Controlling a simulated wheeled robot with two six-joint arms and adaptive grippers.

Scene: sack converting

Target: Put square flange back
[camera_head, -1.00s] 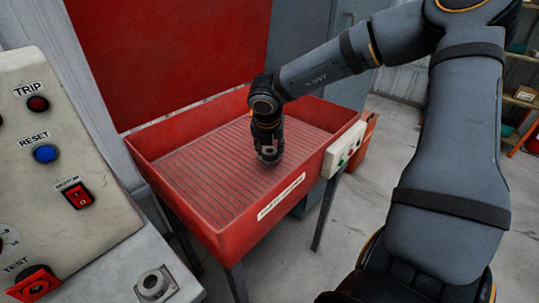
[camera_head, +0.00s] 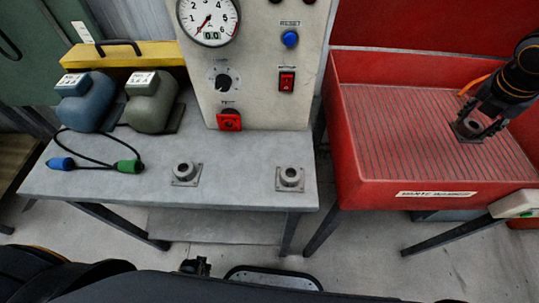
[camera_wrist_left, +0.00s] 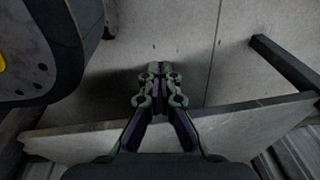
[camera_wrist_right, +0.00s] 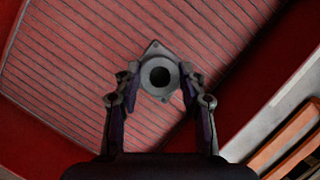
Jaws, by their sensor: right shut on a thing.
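My right gripper (camera_head: 476,118) is over the red slatted tray (camera_head: 345,150) at the right of the head view. It is shut on a grey square flange (camera_head: 469,128), whose round hub and dark bore show between the fingers in the right wrist view (camera_wrist_right: 160,76). I cannot tell whether the flange touches the slats. Two similar flanges stand on the grey bench (camera_head: 235,150), one at the middle (camera_head: 186,172) and one near its right end (camera_head: 290,178). My left gripper (camera_wrist_left: 157,72) is shut and empty above the floor in the left wrist view.
A control panel (camera_head: 258,90) with a gauge, buttons and red switch stands at the back of the bench. Two rounded housings (camera_head: 86,98) and a cable with blue and green plugs (camera_head: 128,166) are at the left. The bench front is mostly clear.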

